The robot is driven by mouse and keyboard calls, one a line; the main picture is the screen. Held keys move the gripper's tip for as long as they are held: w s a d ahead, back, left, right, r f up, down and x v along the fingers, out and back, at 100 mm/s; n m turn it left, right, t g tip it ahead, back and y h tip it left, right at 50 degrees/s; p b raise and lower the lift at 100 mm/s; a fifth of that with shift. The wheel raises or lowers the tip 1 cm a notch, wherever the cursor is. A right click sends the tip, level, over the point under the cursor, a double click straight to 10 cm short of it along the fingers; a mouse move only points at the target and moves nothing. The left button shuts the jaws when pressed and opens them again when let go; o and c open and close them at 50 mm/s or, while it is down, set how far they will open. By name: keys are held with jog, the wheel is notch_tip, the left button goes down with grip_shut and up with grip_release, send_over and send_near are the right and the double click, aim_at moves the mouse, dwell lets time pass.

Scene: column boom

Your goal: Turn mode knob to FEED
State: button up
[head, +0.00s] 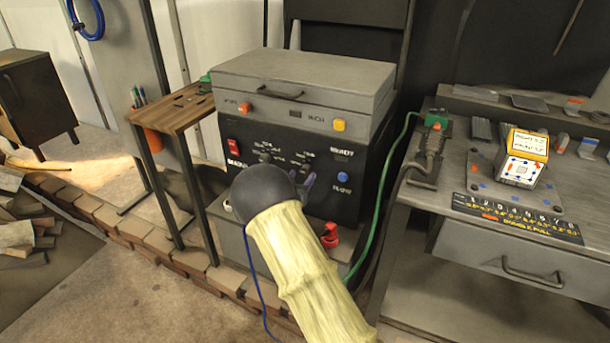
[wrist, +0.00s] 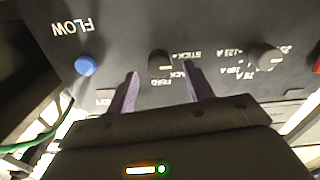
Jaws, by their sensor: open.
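The mode knob (wrist: 160,60) is a small dark knob on the black front panel, seen upside down in the wrist view. The FEED label (wrist: 159,83) is just below it in that picture, and a STICK label (wrist: 187,54) is to its right. Which label the knob points to I cannot tell. My gripper (wrist: 160,70) is open, its two purple fingers on either side of the knob's line, tips near the panel. Whether they touch the knob is unclear. In the head view my gripper (head: 306,186) is in front of the panel, and my wrist hides the knob.
The black welder panel (head: 345,160) has a red switch (head: 232,147) and a blue FLOW button (head: 342,178). Another round knob (wrist: 268,57) with number labels is to the right in the wrist view. A green cable (head: 385,200) hangs right of the machine; a wooden stand (head: 175,110) is left.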

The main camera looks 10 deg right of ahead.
aim_at(307, 170)
jog(key=shift+x, duration=1.45)
jog(key=c, duration=1)
jog(key=shift+o, duration=0.2)
